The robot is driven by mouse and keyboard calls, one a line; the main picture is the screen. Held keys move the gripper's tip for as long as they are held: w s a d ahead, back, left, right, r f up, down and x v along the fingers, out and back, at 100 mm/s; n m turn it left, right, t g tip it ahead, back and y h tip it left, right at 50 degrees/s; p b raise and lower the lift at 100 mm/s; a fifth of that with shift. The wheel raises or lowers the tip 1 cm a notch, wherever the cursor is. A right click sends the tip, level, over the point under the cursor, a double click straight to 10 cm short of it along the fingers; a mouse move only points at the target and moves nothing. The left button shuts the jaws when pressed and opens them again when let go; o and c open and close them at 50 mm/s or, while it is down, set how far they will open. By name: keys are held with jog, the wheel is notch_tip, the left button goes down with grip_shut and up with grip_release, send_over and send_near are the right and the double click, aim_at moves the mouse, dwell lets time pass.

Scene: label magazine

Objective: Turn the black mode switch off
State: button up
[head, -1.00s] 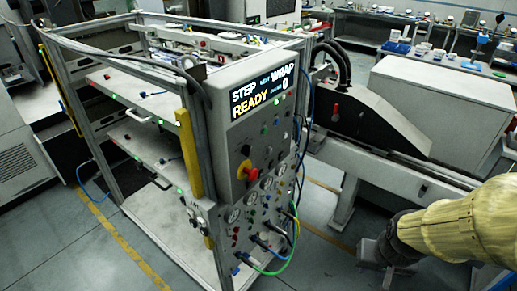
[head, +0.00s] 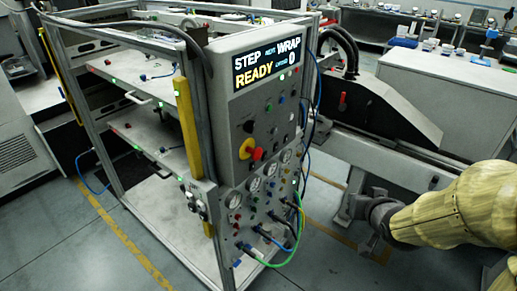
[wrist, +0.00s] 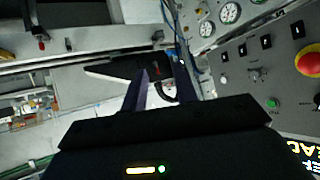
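The black mode switch (head: 249,126) looks like the small dark round knob on the grey control panel (head: 238,108), just above the red and yellow emergency button (head: 255,152). Its handle angle is too small to read. In the wrist view a dark knob (wrist: 317,99) shows cut off at the right edge, beside the red button. My gripper (head: 372,240) is to the right of the panel, apart from it. In the wrist view my gripper's (wrist: 161,88) two dark fingers stand apart with nothing held between them.
A lit display (head: 266,66) tops the panel. Gauges and green, blue and black hoses (head: 278,262) stick out below. A yellow post (head: 188,128) stands at the panel's left. A grey machine rail (head: 385,158) lies behind my arm. Floor is clear between gripper and panel.

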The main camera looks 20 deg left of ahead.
aim_at(253, 128)
jog(key=w+a+r+n+t+y+b, duration=0.1)
jog(key=w+a+n+t+y+b, duration=0.15)
jog(key=a+y+b, duration=0.5)
jog(key=s+a+r+n+g+y+b, duration=0.2)
jog(key=s+a+y, duration=0.3)
jog(key=y, duration=0.4)
jog(key=shift+s+a+r+n+b, duration=0.35)
jog(key=shift+a+r+n+b, duration=0.15)
jog(key=shift+a+r, duration=0.35)
jog(key=shift+w+a, duration=0.1)
jog(key=shift+a, duration=0.05)
jog(key=p+x, duration=0.4)
jog(key=x, duration=1.3)
jog(key=shift+w+r, duration=0.1)
grip_shut()
